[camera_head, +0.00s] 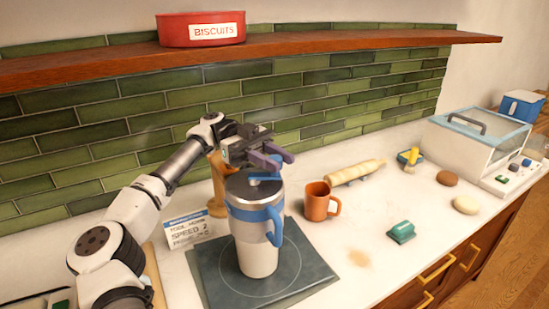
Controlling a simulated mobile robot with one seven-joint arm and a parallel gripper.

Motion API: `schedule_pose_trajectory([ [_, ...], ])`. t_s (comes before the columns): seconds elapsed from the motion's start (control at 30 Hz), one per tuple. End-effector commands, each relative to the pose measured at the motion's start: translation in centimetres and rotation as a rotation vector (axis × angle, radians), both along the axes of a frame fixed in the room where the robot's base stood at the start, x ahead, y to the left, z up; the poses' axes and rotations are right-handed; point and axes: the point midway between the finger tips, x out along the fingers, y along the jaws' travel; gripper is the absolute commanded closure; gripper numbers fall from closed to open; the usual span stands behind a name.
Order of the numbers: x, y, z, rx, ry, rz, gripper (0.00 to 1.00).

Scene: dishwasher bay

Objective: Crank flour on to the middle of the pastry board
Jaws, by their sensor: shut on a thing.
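A tall flour sifter (255,225) with a white lower body, a blue band and side handle, and a grey top stands upright over the dark pastry board (212,283). Its base appears to be inside the ring marked on the board. A blue crank (265,181) lies across its top. My gripper (275,160), with purple fingers, is above the sifter's top and shut on the crank's knob, which the fingers mostly hide. No flour shows on the visible part of the board. The inside of the sifter is hidden.
An orange mug (318,202) stands close right of the sifter. A card reading "SPEED 2" (188,230) stands to the left. A rolling pin (355,172), a green-topped block (401,232) and a glass-lidded appliance (478,137) are further right. A wooden shelf (330,42) runs above.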

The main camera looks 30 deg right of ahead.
Motion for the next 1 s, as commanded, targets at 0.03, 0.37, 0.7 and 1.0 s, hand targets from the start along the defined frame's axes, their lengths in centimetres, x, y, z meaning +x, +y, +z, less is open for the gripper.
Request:
schedule_pose_trajectory([
  [0.03, -0.05, -0.03, 0.11, -0.001, 0.001, -0.003, 0.96],
  [0.37, -0.06, -0.03, 0.13, -0.002, 0.0, -0.003, 0.71],
  [0.7, -0.04, -0.01, 0.06, -0.001, 0.0, -0.002, 0.53],
  [1.0, -0.38, -0.52, 0.04, 0.0, 0.0, -0.004, 0.53],
])
